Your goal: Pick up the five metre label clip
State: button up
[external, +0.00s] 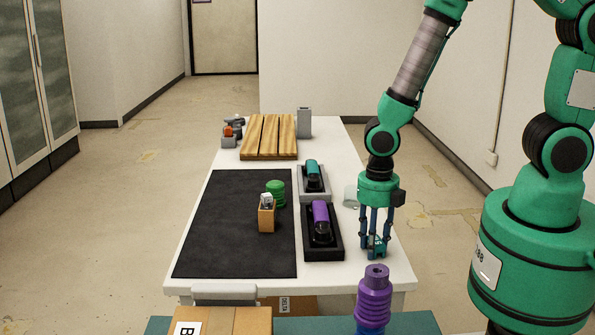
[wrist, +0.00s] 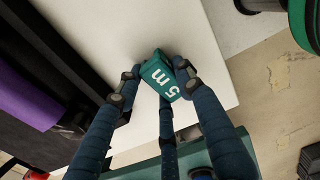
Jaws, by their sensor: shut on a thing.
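The five metre label clip (wrist: 160,76) is a small teal block with "5 m" in white, seen close in the wrist view. I cannot tell whether the clip touches the table top.
A purple ribbed object (external: 374,294) stands in front. The black mat (external: 230,245) holds a wooden block (external: 267,220) and green cylinder (external: 276,192).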

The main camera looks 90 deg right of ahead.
aim_at(378, 240)
jog(key=shift+r, duration=0.15)
jog(key=shift+r, duration=0.5)
jog(key=shift+s+a+r+p, duration=0.1)
jog(key=shift+s+r+p, duration=0.25)
jog(key=shift+r, duration=0.3)
jog(key=shift+s+r+p, duration=0.2)
jog(key=shift+r+p, duration=0.2)
jog(key=shift+r, duration=0.2)
jog(key=s+a+r+p, duration=0.1)
jog(key=s+a+p, duration=0.1)
jog(key=s, duration=1.2)
jog(key=shift+s+a, duration=0.35)
jog(key=shift+r, duration=0.1)
